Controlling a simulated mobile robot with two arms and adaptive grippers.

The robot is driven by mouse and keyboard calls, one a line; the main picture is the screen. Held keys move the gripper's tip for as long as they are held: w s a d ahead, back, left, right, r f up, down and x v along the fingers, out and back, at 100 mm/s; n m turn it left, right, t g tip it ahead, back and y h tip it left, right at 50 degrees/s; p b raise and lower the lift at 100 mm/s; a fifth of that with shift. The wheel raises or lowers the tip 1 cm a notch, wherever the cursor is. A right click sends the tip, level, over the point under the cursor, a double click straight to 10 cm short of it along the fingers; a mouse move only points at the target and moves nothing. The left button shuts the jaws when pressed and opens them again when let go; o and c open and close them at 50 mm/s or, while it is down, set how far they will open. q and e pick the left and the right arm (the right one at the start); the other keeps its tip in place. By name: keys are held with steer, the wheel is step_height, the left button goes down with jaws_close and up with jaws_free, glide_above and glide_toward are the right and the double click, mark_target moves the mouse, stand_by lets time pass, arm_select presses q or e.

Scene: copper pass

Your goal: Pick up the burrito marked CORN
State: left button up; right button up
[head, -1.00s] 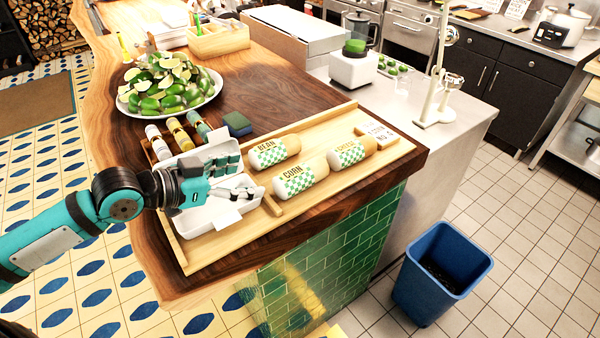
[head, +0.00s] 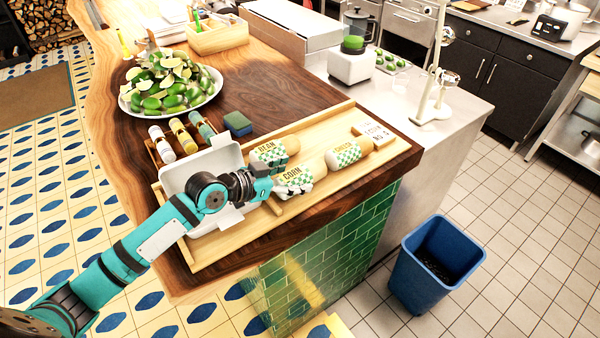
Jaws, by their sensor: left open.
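The burrito marked CORN (head: 296,175), wrapped in green-and-white checked paper, lies on the wooden tray (head: 335,200) at the counter's edge. My left gripper (head: 290,188) is open with its fingers at the CORN burrito, partly covering its wrapper. I cannot tell whether the fingers touch it. The burrito marked BEAN (head: 268,152) lies just behind it, and a third checked burrito (head: 348,154) lies to the right. My right gripper is not in view.
A small sign (head: 373,132) stands at the back right. Sauce bottles (head: 182,138), a sponge (head: 238,124) and a lime plate (head: 170,90) are behind. A blue bin (head: 432,268) stands on the floor.

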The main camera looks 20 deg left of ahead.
arm_select(q)
steer(key=shift+x, duration=1)
steer(key=shift+d, duration=0.1)
steer(key=shift+r, duration=0.1)
steer(key=c, duration=1.5)
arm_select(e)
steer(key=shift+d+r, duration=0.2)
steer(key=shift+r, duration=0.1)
arm_select(q)
steer(key=shift+r, duration=0.15)
